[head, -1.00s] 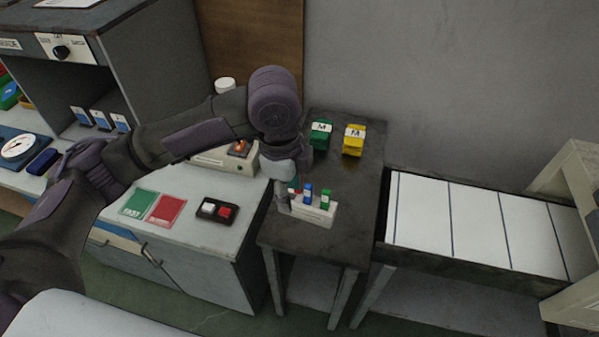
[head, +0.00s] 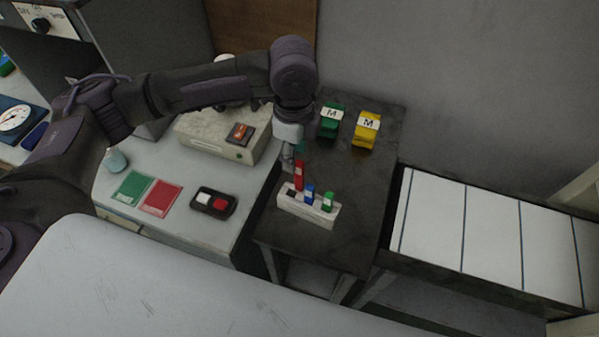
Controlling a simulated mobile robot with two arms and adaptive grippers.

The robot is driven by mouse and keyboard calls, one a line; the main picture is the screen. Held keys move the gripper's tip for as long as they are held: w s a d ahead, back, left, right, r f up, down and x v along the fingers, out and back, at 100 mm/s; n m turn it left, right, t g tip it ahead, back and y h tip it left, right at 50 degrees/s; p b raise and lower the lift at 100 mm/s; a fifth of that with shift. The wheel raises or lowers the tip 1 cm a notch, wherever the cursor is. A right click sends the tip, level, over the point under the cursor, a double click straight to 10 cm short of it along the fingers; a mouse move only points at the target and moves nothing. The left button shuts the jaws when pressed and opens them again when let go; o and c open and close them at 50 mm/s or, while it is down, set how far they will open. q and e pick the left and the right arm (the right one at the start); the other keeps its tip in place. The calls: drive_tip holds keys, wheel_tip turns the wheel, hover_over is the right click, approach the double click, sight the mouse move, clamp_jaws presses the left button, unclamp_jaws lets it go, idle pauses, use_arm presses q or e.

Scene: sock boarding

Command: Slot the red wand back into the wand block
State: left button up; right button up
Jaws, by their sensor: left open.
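The white wand block (head: 308,208) sits on the dark side table. A blue wand (head: 309,192) and a green wand (head: 328,201) stand in it. The red wand (head: 299,175) is upright at the block's left end and rises higher than the other two. A dark square shows on the block just left of the red wand's foot; I cannot tell whether the wand is seated in the block or stands behind it. My left gripper (head: 288,162) is open, just above and left of the red wand, partly hidden by its own wrist. My right gripper is out of view.
Green (head: 332,120) and yellow (head: 366,129) boxes marked M stand at the table's back. A white-panelled conveyor (head: 490,235) is at right.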

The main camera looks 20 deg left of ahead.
sight(299, 171)
use_arm(q)
drive_tip(key=shift+w+f, duration=0.2)
drive_tip(key=shift+f, duration=0.8)
drive_tip(key=shift+w+d+f+p, duration=0.2)
drive_tip(key=shift+f+p, duration=0.15)
drive_tip(key=shift+f, duration=1)
drive_tip(key=shift+w+d+f+p, duration=0.15)
drive_tip(key=shift+f+p, duration=0.2)
drive_tip(key=shift+f, duration=1)
drive_tip(key=shift+s, duration=0.15)
clamp_jaws()
